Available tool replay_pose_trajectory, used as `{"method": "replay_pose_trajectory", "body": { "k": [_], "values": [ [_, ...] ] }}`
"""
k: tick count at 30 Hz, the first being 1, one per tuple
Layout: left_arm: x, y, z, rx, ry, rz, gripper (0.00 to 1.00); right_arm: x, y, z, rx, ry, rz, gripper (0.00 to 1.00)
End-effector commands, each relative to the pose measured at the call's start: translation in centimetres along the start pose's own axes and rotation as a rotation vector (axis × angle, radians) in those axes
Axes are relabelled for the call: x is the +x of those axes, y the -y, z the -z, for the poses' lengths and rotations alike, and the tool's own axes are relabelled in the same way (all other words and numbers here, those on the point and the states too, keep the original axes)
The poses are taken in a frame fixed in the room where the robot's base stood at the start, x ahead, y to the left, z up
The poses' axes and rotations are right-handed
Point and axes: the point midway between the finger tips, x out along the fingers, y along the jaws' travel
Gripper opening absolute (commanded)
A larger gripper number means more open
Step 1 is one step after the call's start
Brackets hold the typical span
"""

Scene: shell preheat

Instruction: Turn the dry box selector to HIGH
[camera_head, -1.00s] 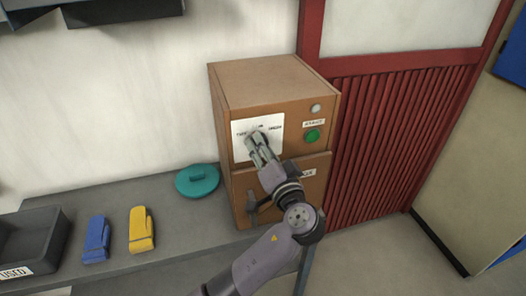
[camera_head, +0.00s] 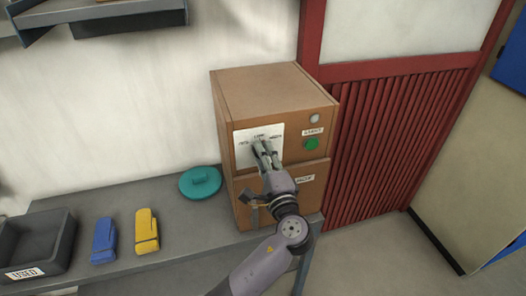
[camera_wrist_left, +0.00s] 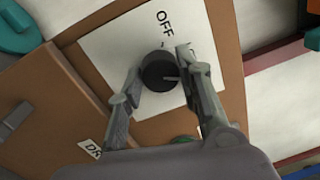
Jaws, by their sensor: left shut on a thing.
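The dry box (camera_head: 272,88) is a brown cabinet against the wall. Its white selector panel (camera_head: 240,158) carries a row of small labels along its top. In the left wrist view the selector is a round black knob (camera_wrist_left: 158,74) on the white panel (camera_wrist_left: 110,45). A pale line on the knob points right in that view, away from the OFF label (camera_wrist_left: 164,22). My left gripper (camera_head: 264,150) is shut on the knob, with one finger on each side, as the left wrist view (camera_wrist_left: 159,72) shows. The other labels are largely hidden there by a finger. My right gripper is out of view.
A green button (camera_head: 311,144) and a grey round light (camera_head: 314,118) sit right of the panel. A teal lid (camera_head: 200,182), blue mitt (camera_head: 103,241), yellow mitt (camera_head: 146,231) and dark USED bin (camera_head: 62,243) are on the grey bench to the left.

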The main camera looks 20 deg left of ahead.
Motion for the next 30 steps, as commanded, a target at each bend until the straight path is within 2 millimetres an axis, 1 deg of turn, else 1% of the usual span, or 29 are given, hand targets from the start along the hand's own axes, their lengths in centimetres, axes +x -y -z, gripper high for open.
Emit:
{"method": "replay_pose_trajectory", "body": {
  "k": [1,6,15,21,30],
  "values": [
    [0.0,0.2,0.0,0.048,-0.006,-0.001,0.05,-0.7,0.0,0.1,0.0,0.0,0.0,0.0],
    [0.0,0.2,0.0,0.201,-0.016,0.002,0.05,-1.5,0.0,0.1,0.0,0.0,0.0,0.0],
    [0.0,0.0,0.0,0.417,-0.03,0.005,0.05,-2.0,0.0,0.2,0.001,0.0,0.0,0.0],
    [0.0,-0.1,0.0,0.504,-0.036,0.006,0.05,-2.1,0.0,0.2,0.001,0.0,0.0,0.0],
    [-0.1,-0.1,0.0,0.553,-0.04,0.005,0.05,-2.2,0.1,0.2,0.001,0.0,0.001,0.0]
  ]
}}
